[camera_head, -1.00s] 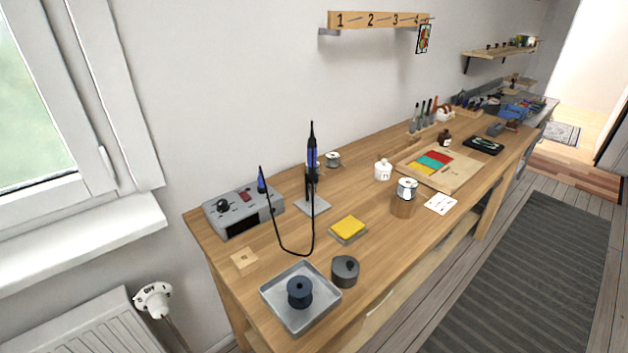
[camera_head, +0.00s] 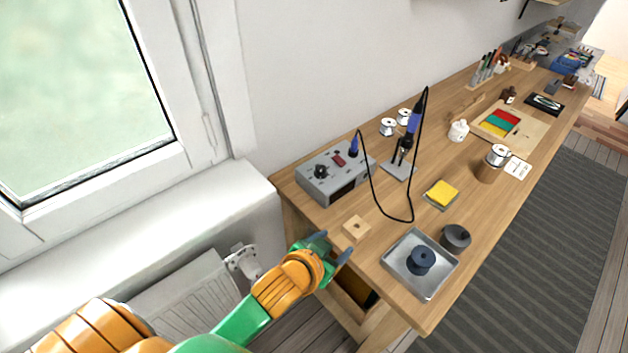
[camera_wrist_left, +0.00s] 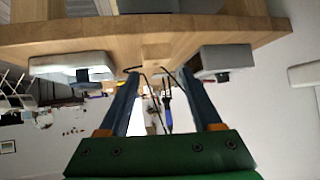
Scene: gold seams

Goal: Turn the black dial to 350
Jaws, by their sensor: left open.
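The black dial (camera_head: 320,171) is a round knob on the front left of the top of a grey soldering station (camera_head: 338,178), at the left end of the workbench in the head view. Its scale is too small to read. My left gripper (camera_head: 331,246) is open and empty, at the bench's left end, nearer the camera than the station and apart from the dial. In the left wrist view its two dark fingers (camera_wrist_left: 155,80) are spread, and the bench appears upside down; I cannot make out the dial for sure there. My right gripper is not in view.
A soldering iron stand (camera_head: 400,168) with a looping black cable stands right of the station. A small wooden block (camera_head: 356,228) lies near my left fingertips. A metal tray (camera_head: 399,280) with a dark spool is at the front. The window sill (camera_head: 150,215) is at the left.

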